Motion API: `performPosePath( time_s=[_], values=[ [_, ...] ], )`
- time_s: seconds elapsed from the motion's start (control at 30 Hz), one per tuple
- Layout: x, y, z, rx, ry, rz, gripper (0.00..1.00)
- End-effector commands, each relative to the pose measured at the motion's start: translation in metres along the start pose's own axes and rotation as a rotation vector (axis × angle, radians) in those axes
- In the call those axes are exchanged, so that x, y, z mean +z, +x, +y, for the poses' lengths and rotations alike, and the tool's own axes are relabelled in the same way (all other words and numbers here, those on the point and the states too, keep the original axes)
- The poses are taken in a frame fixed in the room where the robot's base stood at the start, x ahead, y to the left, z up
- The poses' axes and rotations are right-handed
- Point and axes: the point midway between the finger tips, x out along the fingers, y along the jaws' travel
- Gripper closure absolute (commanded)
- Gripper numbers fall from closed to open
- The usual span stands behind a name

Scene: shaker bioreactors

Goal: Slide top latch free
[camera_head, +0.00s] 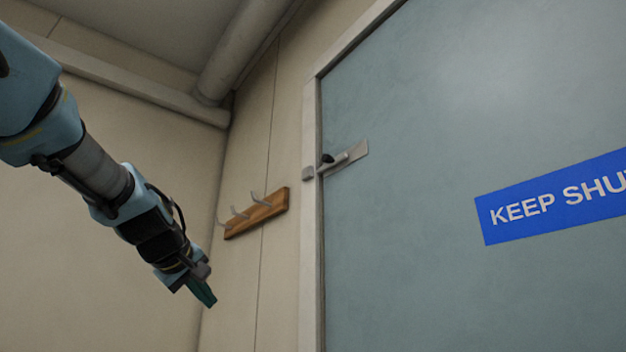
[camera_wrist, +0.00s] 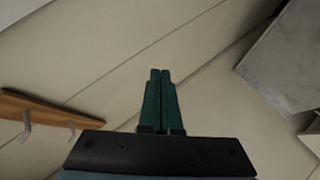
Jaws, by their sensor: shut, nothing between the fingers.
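The top latch (camera_head: 343,160) is a metal slide bolt with a dark knob (camera_head: 327,158), mounted near the upper left edge of the grey-green door (camera_head: 420,110). Its bolt reaches left across the door's edge to a small keeper (camera_head: 308,173) on the frame. My gripper (camera_head: 208,300) is left of and lower than the latch in the head view, well apart from it. In the wrist view its green fingers (camera_wrist: 160,75) are together and empty. The latch does not show in the wrist view.
A wooden rack (camera_head: 256,214) with several metal hooks is on the wall between my gripper and the door frame (camera_head: 310,250). It also shows in the wrist view (camera_wrist: 45,112). A blue "KEEP SHUT" sign (camera_head: 550,200) is on the door. A pipe (camera_head: 235,55) runs along the ceiling.

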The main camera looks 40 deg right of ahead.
Motion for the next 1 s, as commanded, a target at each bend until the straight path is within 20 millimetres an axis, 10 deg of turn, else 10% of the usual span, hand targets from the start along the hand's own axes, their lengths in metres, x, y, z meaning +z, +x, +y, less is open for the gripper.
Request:
performPosePath(
  time_s=[0.1,0.3,0.5,1.0],
  values=[
    [0.003,-0.054,0.130,0.248,-0.075,-0.018,1.00],
    [0.015,-0.144,0.256,0.529,-0.187,-0.094,1.00],
    [0.019,-0.186,0.295,0.631,-0.231,-0.136,1.00],
    [0.019,-0.177,0.304,0.632,-0.232,-0.137,1.00]
  ],
)
